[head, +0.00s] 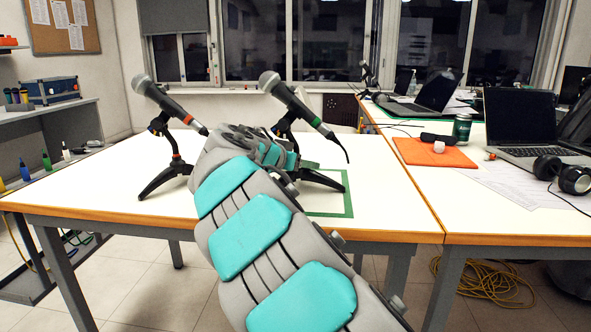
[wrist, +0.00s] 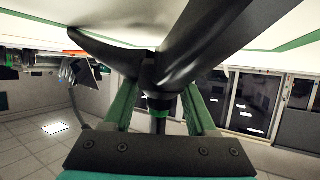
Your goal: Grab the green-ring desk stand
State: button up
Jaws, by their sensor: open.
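The green-ring desk stand (head: 318,179) stands upright on the white table, right of the middle in the head view. It carries a microphone (head: 298,106) with a green ring. My arm hides much of its post. In the wrist view, which looks upside down, the stand's black legs (wrist: 203,38) spread across the top. My gripper (wrist: 158,97) is open there, with one finger on each side of the stand's post, just by the leg hub. I cannot tell whether the fingers touch the post.
A similar stand (head: 167,176) with a red-ring microphone (head: 168,102) stands to the left on the same table (head: 110,182). Green tape (head: 347,196) marks the tabletop around the green-ring stand. A second table on the right holds laptops, an orange mat (head: 433,153) and headphones (head: 563,174).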

jog(key=shift+c, duration=0.4)
grip_shut()
dwell(0.9)
